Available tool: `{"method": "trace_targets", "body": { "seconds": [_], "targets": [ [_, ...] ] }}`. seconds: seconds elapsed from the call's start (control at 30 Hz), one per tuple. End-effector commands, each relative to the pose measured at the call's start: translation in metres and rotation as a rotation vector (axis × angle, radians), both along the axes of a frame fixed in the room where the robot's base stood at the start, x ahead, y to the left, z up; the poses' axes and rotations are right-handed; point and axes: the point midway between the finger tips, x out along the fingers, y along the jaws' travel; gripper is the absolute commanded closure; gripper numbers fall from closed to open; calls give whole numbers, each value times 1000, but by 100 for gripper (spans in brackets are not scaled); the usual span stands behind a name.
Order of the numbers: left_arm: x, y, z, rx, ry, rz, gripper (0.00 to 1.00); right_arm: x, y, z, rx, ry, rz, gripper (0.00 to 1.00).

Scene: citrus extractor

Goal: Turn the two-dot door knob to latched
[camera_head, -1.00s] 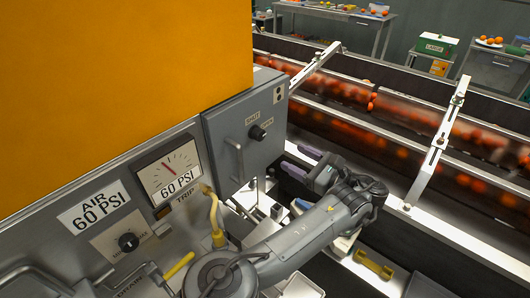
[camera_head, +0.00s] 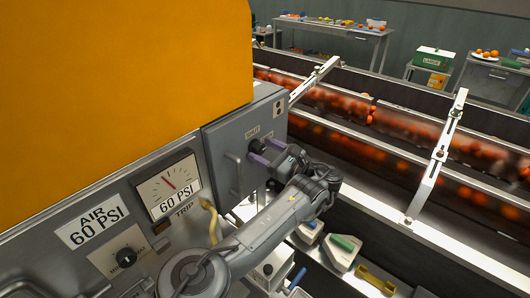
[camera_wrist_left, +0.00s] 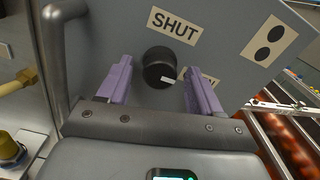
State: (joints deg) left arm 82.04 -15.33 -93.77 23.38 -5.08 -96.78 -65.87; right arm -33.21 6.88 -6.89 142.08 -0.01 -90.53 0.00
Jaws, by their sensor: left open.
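The two-dot door is a grey panel (camera_head: 232,130) with a two-dot plate (camera_head: 278,107), which also shows in the left wrist view (camera_wrist_left: 270,41). Its round black knob (camera_wrist_left: 158,66) sits below the SHUT label (camera_wrist_left: 174,25). The knob's white mark points to the lower right, toward a second label (camera_wrist_left: 208,80) partly hidden by a finger. My left gripper (camera_head: 266,152) is open in front of the knob. In the left wrist view its two purple fingertips (camera_wrist_left: 157,75) stand on either side of the knob, with gaps showing. My right gripper is not in view.
A bar handle (camera_wrist_left: 56,60) stands on the door left of the knob. The AIR dial (camera_head: 130,257) and gauge (camera_head: 173,186) are on the panel further left. Conveyors with oranges (camera_head: 400,130) run behind at right. A yellow-handled lever (camera_head: 209,215) stands near my left arm.

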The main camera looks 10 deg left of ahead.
Motion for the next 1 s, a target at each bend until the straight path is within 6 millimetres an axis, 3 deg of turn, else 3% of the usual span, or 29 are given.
{"method": "trace_targets", "body": {
  "seconds": [0.3, 0.67, 1.0],
  "targets": [
    [1, 2, 0, 0, 0, 0, 35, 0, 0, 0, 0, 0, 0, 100],
    [1, 2, 0, 0, 0, 1, 90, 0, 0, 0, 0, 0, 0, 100],
    [1, 2, 0, -25, -39, 1, 91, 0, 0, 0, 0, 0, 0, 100]
  ]
}}
